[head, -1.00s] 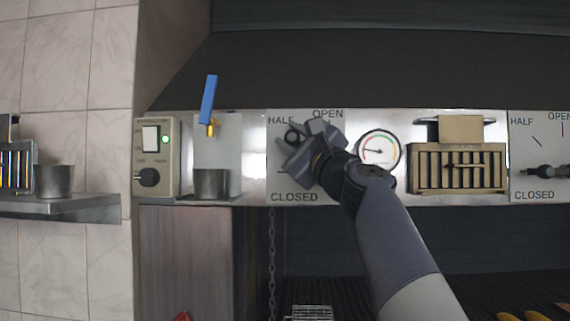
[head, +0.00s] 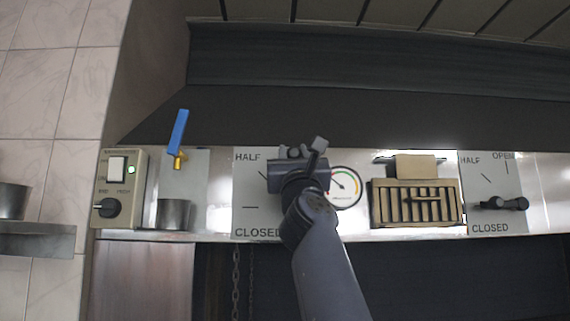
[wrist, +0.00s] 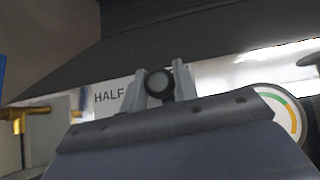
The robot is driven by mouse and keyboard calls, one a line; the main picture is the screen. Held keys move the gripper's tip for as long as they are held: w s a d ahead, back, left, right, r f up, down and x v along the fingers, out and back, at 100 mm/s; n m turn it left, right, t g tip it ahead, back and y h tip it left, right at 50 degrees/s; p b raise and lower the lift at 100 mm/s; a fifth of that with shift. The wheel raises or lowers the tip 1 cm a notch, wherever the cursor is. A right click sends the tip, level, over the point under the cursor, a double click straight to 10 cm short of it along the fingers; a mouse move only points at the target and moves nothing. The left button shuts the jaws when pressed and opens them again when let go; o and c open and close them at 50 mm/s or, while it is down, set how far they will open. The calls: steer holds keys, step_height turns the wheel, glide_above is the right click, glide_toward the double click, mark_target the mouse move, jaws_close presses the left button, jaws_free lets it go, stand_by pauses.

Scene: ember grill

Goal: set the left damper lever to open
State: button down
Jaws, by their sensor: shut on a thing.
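The left damper panel (head: 248,190) shows HALF at upper left and CLOSED at the bottom; its OPEN label is hidden behind my gripper. My gripper (head: 303,151) is at the panel's top right. In the wrist view the black round knob of the left damper lever (wrist: 158,83) sits between the two grey fingers of my gripper (wrist: 161,86), which are shut on it. The lever's shaft is hidden, but its knob end is up at the top right, away from the HALF and CLOSED marks.
A round gauge (head: 345,187) stands close right of my gripper. Further right are a slatted vent (head: 414,205) and the right damper lever (head: 500,203), pointing sideways. A blue-handled tap (head: 178,132), a metal cup (head: 173,214) and a switch box (head: 120,188) are to the left.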

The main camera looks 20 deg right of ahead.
steer(key=shift+s+d+m+h, duration=0.1)
steer(key=shift+d+m+h, duration=0.2)
steer(key=shift+m+h, duration=0.45)
steer(key=c, duration=1.1)
jaws_free()
steer(key=shift+c, duration=0.2)
steer(key=shift+d, duration=0.1)
steer(key=shift+s+f+b, duration=0.3)
steer(key=shift+f+b, duration=0.15)
steer(key=shift+b, duration=0.15)
steer(key=b+v, duration=0.7)
steer(key=v, duration=0.3)
steer(key=shift+r, duration=0.2)
steer(key=shift+r, duration=0.1)
